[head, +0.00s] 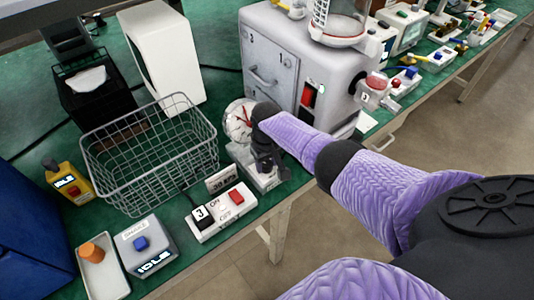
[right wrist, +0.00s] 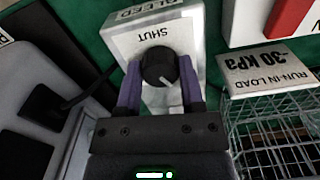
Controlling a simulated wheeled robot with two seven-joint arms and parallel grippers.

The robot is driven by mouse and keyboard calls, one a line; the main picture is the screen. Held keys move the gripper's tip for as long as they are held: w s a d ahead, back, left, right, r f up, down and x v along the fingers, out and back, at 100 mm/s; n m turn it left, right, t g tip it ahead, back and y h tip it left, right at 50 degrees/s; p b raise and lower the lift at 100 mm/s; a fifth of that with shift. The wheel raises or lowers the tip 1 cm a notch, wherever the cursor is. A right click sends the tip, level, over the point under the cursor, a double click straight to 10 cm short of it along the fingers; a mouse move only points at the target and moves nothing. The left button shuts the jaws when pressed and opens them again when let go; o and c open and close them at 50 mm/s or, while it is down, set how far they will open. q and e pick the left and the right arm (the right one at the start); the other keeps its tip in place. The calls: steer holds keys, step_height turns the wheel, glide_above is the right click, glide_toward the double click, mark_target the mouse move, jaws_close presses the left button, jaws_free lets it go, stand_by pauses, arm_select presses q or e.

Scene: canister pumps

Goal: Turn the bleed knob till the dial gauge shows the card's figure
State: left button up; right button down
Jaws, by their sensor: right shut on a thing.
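The black bleed knob (right wrist: 159,67) sits on a white block (right wrist: 150,38) lettered BLEED and SHUT, upside down in the right wrist view. My right gripper (right wrist: 159,88) has its purple fingers on either side of the knob, shut on it. In the head view my right gripper (head: 268,158) reaches down to the block and hides the knob. The white dial gauge (head: 239,120) with red on its face stands just behind, partly covered by my wrist; its reading is too small to tell. The card (right wrist: 265,65) reads RUN-IN LOAD -30 kPa; it also shows in the head view (head: 221,179). My left gripper is out of view.
A switch box (head: 222,211) with a red rocker stands in front of the card. A wire basket (head: 150,155) is to the left. A grey box (head: 147,246) with a blue button shows IDLE. A large grey machine (head: 290,65) stands behind. The bench edge is close on the right.

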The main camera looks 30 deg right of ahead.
mark_target(266, 164)
steer(key=shift+w+m, duration=0.1)
steer(key=shift+m, duration=0.4)
steer(key=shift+c, duration=1.1)
jaws_free()
step_height(266, 164, up, 10)
steer(key=p, duration=0.6)
